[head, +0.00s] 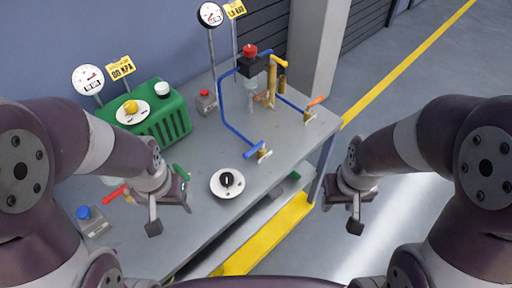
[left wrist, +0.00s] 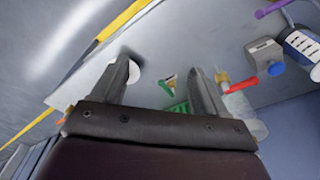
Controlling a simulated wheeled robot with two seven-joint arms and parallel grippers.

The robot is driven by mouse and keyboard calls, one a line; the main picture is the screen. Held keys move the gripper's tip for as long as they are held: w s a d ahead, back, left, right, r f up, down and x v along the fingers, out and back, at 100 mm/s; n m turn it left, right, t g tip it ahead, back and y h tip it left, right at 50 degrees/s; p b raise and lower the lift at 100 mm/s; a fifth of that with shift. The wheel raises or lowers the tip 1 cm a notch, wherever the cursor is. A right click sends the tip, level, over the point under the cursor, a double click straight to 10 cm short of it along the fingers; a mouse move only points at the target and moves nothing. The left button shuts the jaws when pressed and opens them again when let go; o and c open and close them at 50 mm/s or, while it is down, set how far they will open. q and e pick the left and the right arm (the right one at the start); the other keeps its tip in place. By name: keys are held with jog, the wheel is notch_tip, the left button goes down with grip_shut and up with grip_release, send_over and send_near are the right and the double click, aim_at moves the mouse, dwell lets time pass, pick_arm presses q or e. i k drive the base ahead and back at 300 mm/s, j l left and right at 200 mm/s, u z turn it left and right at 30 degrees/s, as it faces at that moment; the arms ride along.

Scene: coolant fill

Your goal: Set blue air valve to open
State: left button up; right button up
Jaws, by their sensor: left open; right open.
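The blue air valve is a blue lever handle (head: 254,148) on a small brass body (head: 264,156) near the table's front edge, below the blue pipe (head: 224,105). The lever lies roughly along the lower pipe run. My left gripper (head: 170,215) is open and empty, left of the valve and apart from it, near the red handle (head: 114,194) and green handle (head: 181,172). Its two fingers (left wrist: 162,90) show spread in the left wrist view, where I cannot make out the blue valve. My right gripper (head: 343,214) is open and empty beyond the table's right side.
A black knob on a white dial (head: 227,183) sits between my left gripper and the valve. A green tank (head: 165,118) stands at the back left. A blue-button box (head: 91,218) is at front left. An orange-handled valve (head: 312,106) is at the right edge.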

aim_at(260, 146)
jog(key=i+l, duration=0.1)
jog(key=l, duration=0.3)
jog(key=i+l+z, duration=0.1)
jog(key=l, duration=0.3)
jog(key=i+l+z, duration=0.1)
jog(key=l, duration=0.3)
